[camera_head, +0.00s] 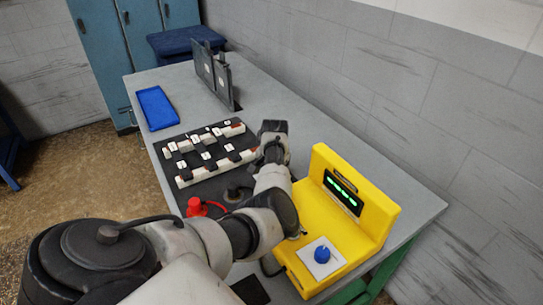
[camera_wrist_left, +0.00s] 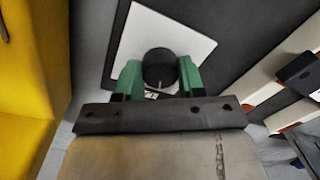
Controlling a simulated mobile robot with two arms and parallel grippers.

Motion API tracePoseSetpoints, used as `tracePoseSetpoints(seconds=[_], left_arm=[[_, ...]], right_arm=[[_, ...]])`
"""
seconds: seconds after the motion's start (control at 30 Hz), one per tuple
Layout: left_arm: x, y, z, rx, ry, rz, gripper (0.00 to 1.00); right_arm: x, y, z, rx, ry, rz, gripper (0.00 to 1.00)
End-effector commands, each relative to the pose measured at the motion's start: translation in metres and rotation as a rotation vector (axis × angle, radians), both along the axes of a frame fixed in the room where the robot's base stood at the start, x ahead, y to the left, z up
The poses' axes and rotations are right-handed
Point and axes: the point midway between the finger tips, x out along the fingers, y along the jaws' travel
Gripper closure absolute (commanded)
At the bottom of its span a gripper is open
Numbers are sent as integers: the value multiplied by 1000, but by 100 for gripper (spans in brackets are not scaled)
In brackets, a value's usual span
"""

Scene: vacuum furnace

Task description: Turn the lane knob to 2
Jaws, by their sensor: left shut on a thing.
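A round black knob (camera_wrist_left: 159,68) sits on a white square plate (camera_wrist_left: 190,32) in the left wrist view. Small marks show on the plate by the knob, too small to read. My left gripper (camera_wrist_left: 160,78) has its green fingers on either side of the knob and is shut on it. In the head view my left arm reaches over the table between the yellow box and the black panel. The arm hides the gripped knob and its plate there. My right gripper is in neither view.
The yellow box (camera_head: 320,205) bears a green-lit display (camera_head: 342,191) and a blue knob (camera_head: 322,254). A black panel with white blocks (camera_head: 210,152), a red piece (camera_head: 195,207), a blue tray (camera_head: 157,108) and dark upright plates (camera_head: 213,74) stand on the grey table (camera_head: 277,98).

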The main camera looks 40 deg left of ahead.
Motion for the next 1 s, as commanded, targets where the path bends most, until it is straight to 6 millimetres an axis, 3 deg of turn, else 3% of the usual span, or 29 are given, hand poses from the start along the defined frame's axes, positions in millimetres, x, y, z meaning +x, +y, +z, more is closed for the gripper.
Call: tracePoseSetpoints(seconds=[0.17,0.2,0.33,0.67,0.77,1.0], left_arm=[[1,1,1,3,-4,2,85],[1,1,1,3,-4,2,55],[1,1,1,3,-2,2,36],[1,0,4,2,-2,2,36],[1,0,16,4,-3,2,36],[2,-3,63,4,-6,3,36]], right_arm=[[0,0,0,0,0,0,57],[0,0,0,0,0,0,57],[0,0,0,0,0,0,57],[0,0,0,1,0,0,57],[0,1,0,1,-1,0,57],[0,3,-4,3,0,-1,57]])
